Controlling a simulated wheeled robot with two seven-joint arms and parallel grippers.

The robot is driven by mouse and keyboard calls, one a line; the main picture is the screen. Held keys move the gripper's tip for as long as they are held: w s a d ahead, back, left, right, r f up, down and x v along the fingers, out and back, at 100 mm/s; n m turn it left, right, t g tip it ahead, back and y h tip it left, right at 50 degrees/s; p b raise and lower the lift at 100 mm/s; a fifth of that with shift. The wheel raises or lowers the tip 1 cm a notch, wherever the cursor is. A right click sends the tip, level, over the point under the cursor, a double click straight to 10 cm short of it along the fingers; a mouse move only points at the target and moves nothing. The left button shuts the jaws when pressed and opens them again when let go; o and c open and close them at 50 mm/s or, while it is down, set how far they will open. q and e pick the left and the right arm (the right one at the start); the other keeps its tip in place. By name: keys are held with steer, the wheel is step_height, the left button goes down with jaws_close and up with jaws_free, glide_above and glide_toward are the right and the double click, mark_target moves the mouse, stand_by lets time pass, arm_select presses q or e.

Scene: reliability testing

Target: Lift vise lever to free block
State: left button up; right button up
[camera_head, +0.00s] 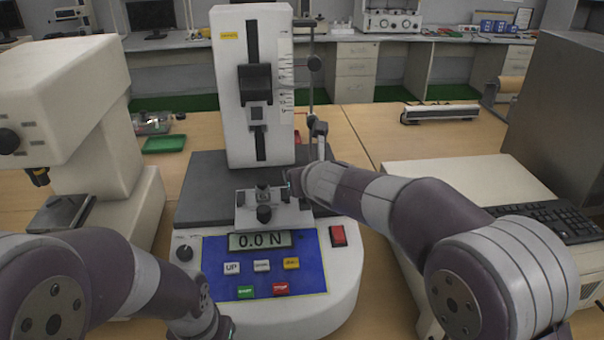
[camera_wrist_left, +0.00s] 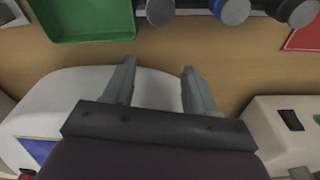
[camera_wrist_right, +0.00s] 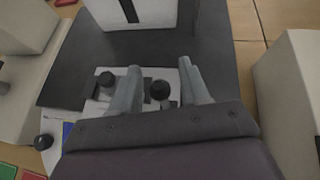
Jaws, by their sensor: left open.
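The vise (camera_head: 268,216) is a small light-grey fixture on the dark base plate of a white force tester (camera_head: 228,137). It has a dark front knob (camera_head: 264,214); the right wrist view shows black knobs on it, one (camera_wrist_right: 160,90) between my right fingers and one (camera_wrist_right: 106,79) to their left. I cannot tell which part is the lever, nor make out the block. My right gripper (camera_wrist_right: 160,70) is open over the vise, with its arm reaching in from the right; contact is unclear. My left gripper (camera_wrist_left: 159,72) is open and empty, low at the front, away from the vise.
The tester's display (camera_head: 260,240) reads 0.0 N above several buttons. A white instrument (camera_head: 70,110) stands left, and a beige box (camera_head: 455,180) with a keyboard (camera_head: 550,218) right. A green tray (camera_head: 165,144) lies on the table behind. The tester's column rises behind the vise.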

steer(key=p+v, duration=0.2)
steer(key=v, duration=1)
steer(key=shift+s, duration=0.3)
steer(key=shift+d+r, duration=0.1)
steer(key=shift+d, duration=0.05)
